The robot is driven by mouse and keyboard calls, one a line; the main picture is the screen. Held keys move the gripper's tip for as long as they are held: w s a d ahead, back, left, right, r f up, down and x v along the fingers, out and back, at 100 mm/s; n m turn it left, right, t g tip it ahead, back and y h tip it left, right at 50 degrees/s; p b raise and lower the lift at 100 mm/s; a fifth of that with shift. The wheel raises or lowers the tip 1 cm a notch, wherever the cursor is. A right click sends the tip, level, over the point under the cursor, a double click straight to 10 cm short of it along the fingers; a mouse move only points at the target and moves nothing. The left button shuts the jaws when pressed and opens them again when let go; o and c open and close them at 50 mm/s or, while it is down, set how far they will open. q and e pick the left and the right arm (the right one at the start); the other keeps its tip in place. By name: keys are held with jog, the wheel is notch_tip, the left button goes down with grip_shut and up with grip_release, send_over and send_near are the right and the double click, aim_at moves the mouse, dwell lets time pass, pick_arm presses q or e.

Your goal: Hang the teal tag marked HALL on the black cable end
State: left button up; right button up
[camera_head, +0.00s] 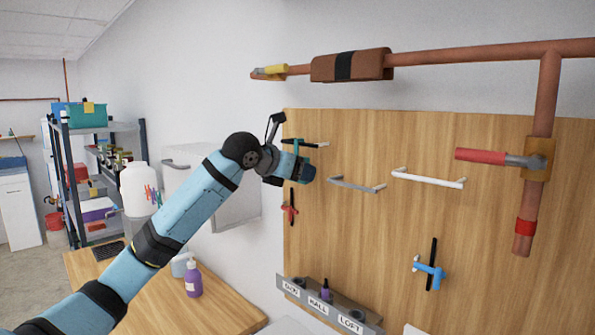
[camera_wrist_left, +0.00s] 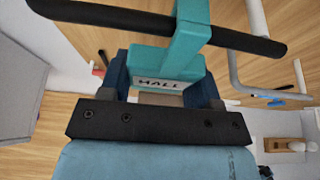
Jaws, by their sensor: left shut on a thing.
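The teal tag (camera_wrist_left: 172,57), its HALL lettering upside down in the left wrist view, is between the fingers of my left gripper (camera_wrist_left: 160,85). My left gripper (camera_head: 297,170) is shut on it at the left edge of the wooden board in the head view, where a little of the tag (camera_head: 296,147) shows. The black cable end (camera_wrist_left: 245,40) runs across behind the tag's upper part, which overlaps it. It also shows in the head view (camera_head: 315,144). I cannot tell whether the tag's hook rests on it. My right gripper is not in view.
A grey bar (camera_head: 357,185) and a white bar (camera_head: 428,178) are on the wooden board (camera_head: 400,140) to the right. A labelled rack (camera_head: 330,306) is below. Copper pipe (camera_head: 480,53) runs above.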

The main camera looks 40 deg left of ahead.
pick_arm(q)
jog(key=o, duration=1)
jog(key=b+v, duration=0.3)
jog(key=v, duration=1.1)
jog(key=shift+w+d, duration=0.1)
